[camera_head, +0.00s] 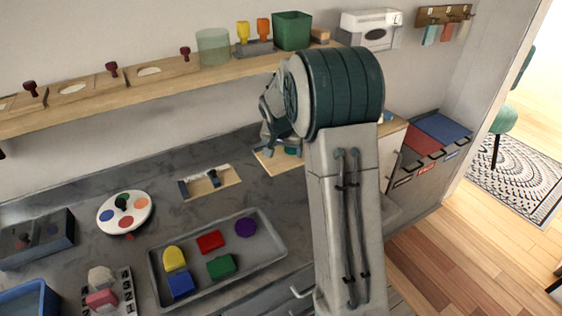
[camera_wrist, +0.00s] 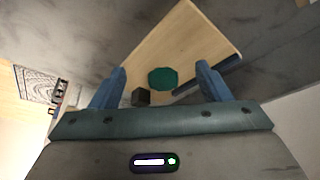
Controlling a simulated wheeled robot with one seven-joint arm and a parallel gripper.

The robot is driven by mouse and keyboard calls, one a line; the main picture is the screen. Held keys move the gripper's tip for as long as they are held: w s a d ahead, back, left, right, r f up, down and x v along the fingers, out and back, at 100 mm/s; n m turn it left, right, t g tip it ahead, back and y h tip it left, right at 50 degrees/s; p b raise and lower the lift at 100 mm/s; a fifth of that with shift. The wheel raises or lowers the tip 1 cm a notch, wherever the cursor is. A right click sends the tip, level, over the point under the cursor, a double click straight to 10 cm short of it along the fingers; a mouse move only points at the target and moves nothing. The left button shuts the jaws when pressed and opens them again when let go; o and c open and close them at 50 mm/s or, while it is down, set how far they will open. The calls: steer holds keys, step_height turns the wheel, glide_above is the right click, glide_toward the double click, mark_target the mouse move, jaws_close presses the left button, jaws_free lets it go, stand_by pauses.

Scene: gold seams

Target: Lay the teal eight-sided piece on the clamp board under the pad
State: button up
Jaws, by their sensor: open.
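The teal eight-sided piece (camera_wrist: 162,78) lies flat on a pale wooden board (camera_wrist: 205,40) in the wrist view, and both fingers stand apart from it. My gripper (camera_wrist: 162,68) is open, with one blue finger on either side of the piece in the picture. A small dark block (camera_wrist: 141,97) is beside the piece, and a dark bar (camera_wrist: 215,72) runs along the board near the right finger. I cannot tell whether the block is the clamp's pad. In the head view the board (camera_head: 268,163) is partly hidden by my arm, and a bit of teal (camera_head: 292,151) shows there.
A grey tray (camera_head: 272,235) holds several coloured pieces. Another wooden board (camera_head: 226,190) with dark fittings lies left of my gripper. A white round disc (camera_head: 106,214) with coloured spots stands further left. A wooden shelf (camera_head: 130,94) runs above the counter.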

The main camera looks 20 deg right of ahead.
steer(key=s+a, duration=0.1)
steer(key=s, duration=0.1)
steer(key=s+a, duration=0.1)
steer(key=shift+s+a+b, duration=0.3)
steer(key=shift+s, duration=0.1)
steer(key=s+a+r+n+y, duration=0.1)
steer(key=s+a+r+n, duration=0.2)
steer(key=s, duration=1.1)
steer(key=s+a+r+n+g+y, duration=0.1)
steer(key=s+a+r+n, duration=0.2)
steer(key=s, duration=1.2)
steer(key=shift+a+r+n+y, duration=0.3)
steer(key=shift+r+n, duration=0.1)
steer(key=shift+r, duration=0.05)
